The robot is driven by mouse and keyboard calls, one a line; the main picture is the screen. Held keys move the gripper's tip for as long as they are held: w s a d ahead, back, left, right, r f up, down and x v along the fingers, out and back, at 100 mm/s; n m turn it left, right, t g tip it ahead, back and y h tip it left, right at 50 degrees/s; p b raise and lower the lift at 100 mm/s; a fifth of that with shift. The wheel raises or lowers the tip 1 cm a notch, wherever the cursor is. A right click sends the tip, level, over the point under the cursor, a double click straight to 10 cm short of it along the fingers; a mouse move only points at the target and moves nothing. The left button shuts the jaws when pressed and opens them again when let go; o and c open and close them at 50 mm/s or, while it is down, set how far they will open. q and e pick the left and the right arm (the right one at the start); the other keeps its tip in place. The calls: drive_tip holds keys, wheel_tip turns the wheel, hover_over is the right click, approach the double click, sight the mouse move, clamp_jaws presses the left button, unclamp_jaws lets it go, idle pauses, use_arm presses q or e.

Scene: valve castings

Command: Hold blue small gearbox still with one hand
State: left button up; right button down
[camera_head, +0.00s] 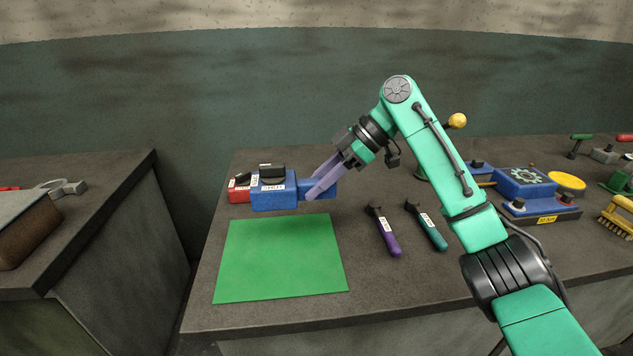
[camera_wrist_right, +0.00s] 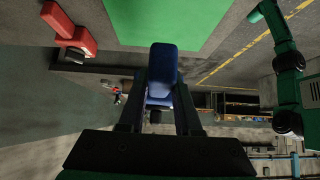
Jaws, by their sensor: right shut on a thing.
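The blue small gearbox (camera_head: 272,198) stands on the dark workbench behind the green mat, with a black part on top and white labels on it. My right gripper (camera_head: 312,187) is shut on the narrower block at its right end, one finger on each side. In the right wrist view the blue gearbox (camera_wrist_right: 162,62) shows between the two dark fingers, and the rest of it is partly hidden. My left gripper is not in view.
A red labelled unit (camera_head: 239,190) stands close to the gearbox's left. The green mat (camera_head: 280,257) is bare. Purple-handled (camera_head: 388,236) and teal-handled (camera_head: 432,234) tools lie right of the mat. A blue device (camera_head: 525,183) and yellow dish (camera_head: 567,183) stand farther right.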

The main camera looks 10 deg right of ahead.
drive_tip(key=shift+f+b, duration=2.4)
drive_tip(key=shift+f, duration=3.4)
drive_tip(key=shift+f, duration=0.35)
drive_tip(key=shift+f+b, duration=0.4)
drive_tip(key=shift+f, duration=0.35)
drive_tip(key=c, duration=0.5)
unclamp_jaws()
drive_tip(key=shift+s, duration=0.1)
drive_tip(key=v, duration=1.2)
